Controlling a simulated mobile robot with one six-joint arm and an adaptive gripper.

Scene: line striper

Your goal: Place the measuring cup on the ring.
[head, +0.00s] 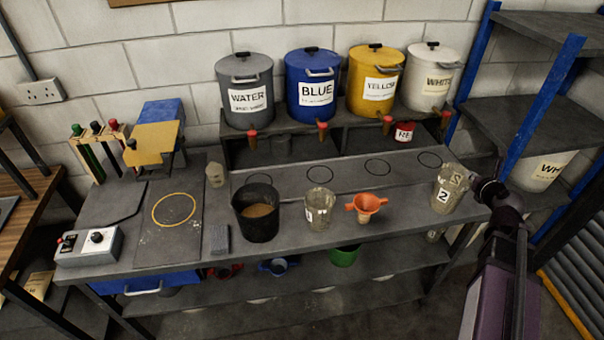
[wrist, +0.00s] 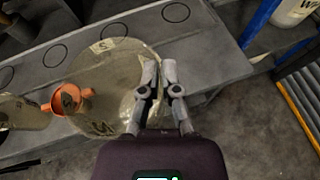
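A clear measuring cup marked 2 (head: 448,190) is at the right end of the bench, its right rim at my gripper (head: 480,186). In the wrist view the cup (wrist: 110,75) looks large and close. My gripper (wrist: 160,68) has its fingers nearly together at the cup's right wall, pinching it. Whether the cup's base touches the bench is unclear. A yellow ring (head: 174,209) is marked on a dark panel at the bench's left and is empty. Several thin black rings lie below the taps, such as one ring (head: 378,167).
Between cup and yellow ring stand an orange funnel (head: 368,205), another clear cup (head: 319,208), a black bucket (head: 257,212) and a grey block (head: 220,239). Labelled drums, including a blue one (head: 312,80), stand on the rear shelf. A control box (head: 88,246) sits at left.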

